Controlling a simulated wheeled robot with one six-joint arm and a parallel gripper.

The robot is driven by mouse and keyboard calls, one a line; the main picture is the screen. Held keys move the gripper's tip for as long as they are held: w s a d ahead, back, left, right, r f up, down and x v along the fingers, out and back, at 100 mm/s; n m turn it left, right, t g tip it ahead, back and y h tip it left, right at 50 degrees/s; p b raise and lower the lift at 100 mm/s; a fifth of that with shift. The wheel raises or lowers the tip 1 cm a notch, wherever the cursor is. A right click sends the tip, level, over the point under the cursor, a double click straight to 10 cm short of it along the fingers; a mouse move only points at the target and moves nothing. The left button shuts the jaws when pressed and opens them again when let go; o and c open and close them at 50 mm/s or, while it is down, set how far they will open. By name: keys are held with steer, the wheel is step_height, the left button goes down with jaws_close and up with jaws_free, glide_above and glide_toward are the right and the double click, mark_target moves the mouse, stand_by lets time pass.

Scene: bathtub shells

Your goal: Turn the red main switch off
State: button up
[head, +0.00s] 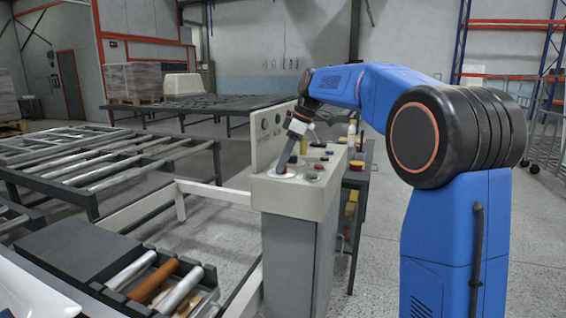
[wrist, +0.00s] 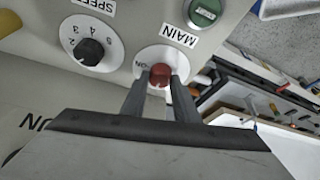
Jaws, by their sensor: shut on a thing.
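The red main switch (wrist: 160,75) is a small round knob on a white disc on the panel, next to a "MAIN" label. An "ON" mark shows at the disc's left edge in the wrist view. My gripper (wrist: 160,84) has one finger on each side of the knob and is shut on it. In the head view my gripper (head: 284,168) reaches down onto the top of the grey control box (head: 318,195). The fingers hide most of the switch there. I cannot tell exactly how far the knob is turned.
A black speed dial (wrist: 91,52) sits left of the switch, and a green button (wrist: 204,12) sits above right. An upright panel (head: 264,135) stands at the box's back left. A bench with tools (wrist: 262,88) is beside the box. Roller conveyors (head: 90,155) lie to the left.

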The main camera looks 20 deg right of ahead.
steer(key=o, duration=1.1)
steer(key=shift+c, duration=0.2)
steer(key=shift+r, duration=0.1)
steer(key=v, duration=1.7)
